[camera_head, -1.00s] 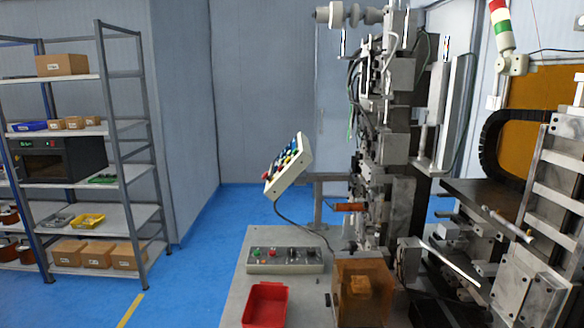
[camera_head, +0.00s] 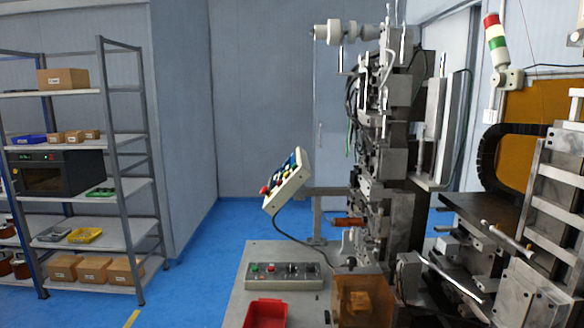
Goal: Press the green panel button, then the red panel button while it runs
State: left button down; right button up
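A flat grey button panel (camera_head: 284,284) lies on the light grey table. Near its left end are a green button (camera_head: 255,268) and a red button (camera_head: 271,267), with dark knobs to their right. A second, tilted control panel (camera_head: 285,183) on an arm beside the machine carries several coloured buttons, including a red one at its lower left edge; its individual buttons are small and seen at a steep angle. Neither of my grippers shows in the head view.
The coil winding machine (camera_head: 395,150) stands right of the panels. A red bin (camera_head: 266,313) and an open brown box (camera_head: 362,300) sit in front of the flat panel. A storage shelf (camera_head: 130,190) stands at left; blue floor between is clear.

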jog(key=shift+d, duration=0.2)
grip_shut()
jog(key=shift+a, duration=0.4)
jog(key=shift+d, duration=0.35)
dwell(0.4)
